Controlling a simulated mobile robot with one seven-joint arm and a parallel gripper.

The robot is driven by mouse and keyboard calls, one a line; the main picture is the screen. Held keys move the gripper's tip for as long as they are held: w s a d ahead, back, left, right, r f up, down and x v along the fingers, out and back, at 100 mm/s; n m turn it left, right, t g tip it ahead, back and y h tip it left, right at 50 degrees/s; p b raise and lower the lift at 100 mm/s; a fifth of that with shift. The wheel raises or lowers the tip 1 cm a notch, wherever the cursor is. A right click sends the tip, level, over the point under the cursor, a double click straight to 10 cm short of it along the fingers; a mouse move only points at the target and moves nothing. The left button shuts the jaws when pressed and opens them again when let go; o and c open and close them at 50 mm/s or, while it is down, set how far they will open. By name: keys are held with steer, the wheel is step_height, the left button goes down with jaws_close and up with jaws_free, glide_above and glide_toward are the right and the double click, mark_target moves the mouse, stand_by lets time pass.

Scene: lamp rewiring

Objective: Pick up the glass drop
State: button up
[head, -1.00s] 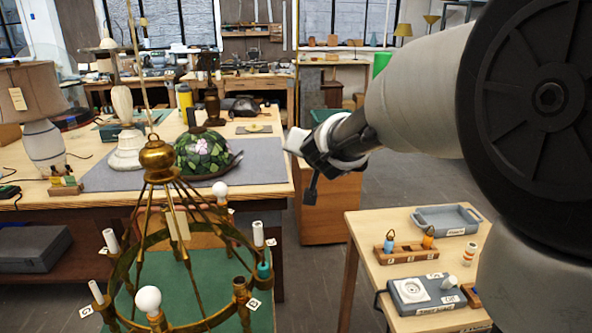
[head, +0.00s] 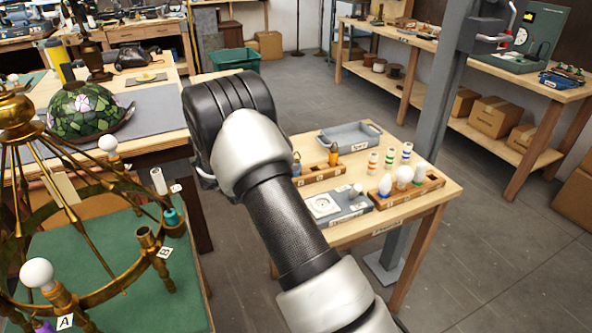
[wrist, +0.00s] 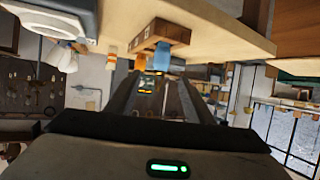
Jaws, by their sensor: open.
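Two small drop-shaped pieces, one blue (head: 297,166) and one amber (head: 333,155), stand in a wooden rack (head: 322,176) on the small table. I cannot tell which of them is the task's glass drop. In the wrist view, which is turned over, the blue drop (wrist: 161,53) and the amber drop (wrist: 139,62) show below the rack (wrist: 163,36), beyond the fingertips. My gripper (wrist: 160,80) is open, with nothing seen between its fingers. In the head view it is hidden behind my arm.
The small table (head: 440,190) also holds a grey tray (head: 348,136), a grey tester box (head: 335,206), a rack of bulbs (head: 410,188) and striped cylinders. A grey post (head: 440,110) stands behind it. The brass chandelier (head: 95,295) is at left.

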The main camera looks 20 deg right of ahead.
steer(key=x, duration=1)
steer(key=shift+f+b, duration=0.1)
steer(key=shift+b, duration=0.2)
steer(key=c, duration=1.1)
step_height(320, 180, up, 10)
steer(key=shift+r+p, duration=0.1)
steer(key=shift+p, duration=0.55)
